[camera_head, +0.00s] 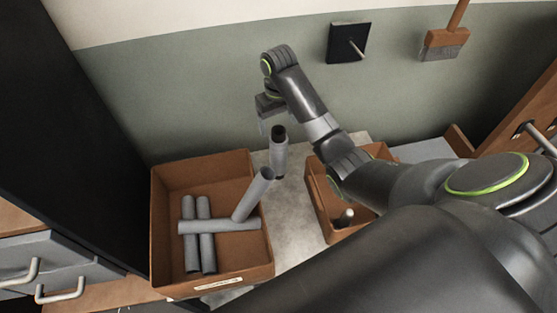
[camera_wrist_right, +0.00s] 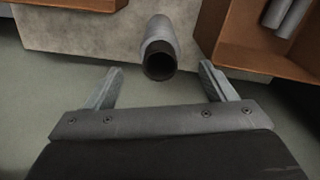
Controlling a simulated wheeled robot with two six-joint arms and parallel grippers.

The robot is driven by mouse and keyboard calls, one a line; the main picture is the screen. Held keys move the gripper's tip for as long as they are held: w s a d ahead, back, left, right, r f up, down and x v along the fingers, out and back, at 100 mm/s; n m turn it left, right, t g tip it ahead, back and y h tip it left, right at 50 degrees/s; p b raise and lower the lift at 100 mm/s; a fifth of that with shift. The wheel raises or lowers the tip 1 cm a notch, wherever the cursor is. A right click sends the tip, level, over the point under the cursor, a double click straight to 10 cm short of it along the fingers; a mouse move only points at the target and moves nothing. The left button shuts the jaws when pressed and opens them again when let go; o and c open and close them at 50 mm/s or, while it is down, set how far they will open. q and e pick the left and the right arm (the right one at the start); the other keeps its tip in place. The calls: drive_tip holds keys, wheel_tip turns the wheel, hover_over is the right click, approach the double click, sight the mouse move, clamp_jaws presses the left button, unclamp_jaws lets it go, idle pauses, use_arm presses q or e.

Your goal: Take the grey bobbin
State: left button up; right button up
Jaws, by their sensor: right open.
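A grey bobbin (camera_head: 278,158) with a dark open top stands upright on the pale tabletop between two brown boxes. It also shows in the right wrist view (camera_wrist_right: 158,32), its dark end facing the camera. My right gripper (camera_head: 272,124) is open and empty, just above and behind the bobbin's top in the head view. In the right wrist view the bobbin's dark end lies between and slightly beyond the two fingertips (camera_wrist_right: 161,68), with a gap on each side. My left gripper is not in view.
The left brown box (camera_head: 165,225) holds several grey tubes (camera_head: 205,227), one leaning on its right wall. The right brown box (camera_head: 325,215), partly hidden by my right arm, holds a small spool-like piece (camera_head: 345,216). A green wall (camera_head: 200,90) stands close behind, with a black plate (camera_head: 345,43) and a brush (camera_head: 445,42).

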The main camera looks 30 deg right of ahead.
sight(278, 130)
wheel_tip(278, 130, down, 3)
drive_tip(key=shift+f, duration=0.15)
wheel_tip(278, 130, down, 5)
drive_tip(key=shift+f, duration=0.15)
drive_tip(key=c, duration=1.5)
wheel_tip(278, 130, up, 9)
drive_tip(key=shift+f+p, duration=0.15)
drive_tip(key=shift+p, duration=0.3)
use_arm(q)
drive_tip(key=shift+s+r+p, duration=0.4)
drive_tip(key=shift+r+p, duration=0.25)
use_arm(e)
drive_tip(key=shift+r, duration=0.75)
drive_tip(key=o, duration=0.9)
clamp_jaws()
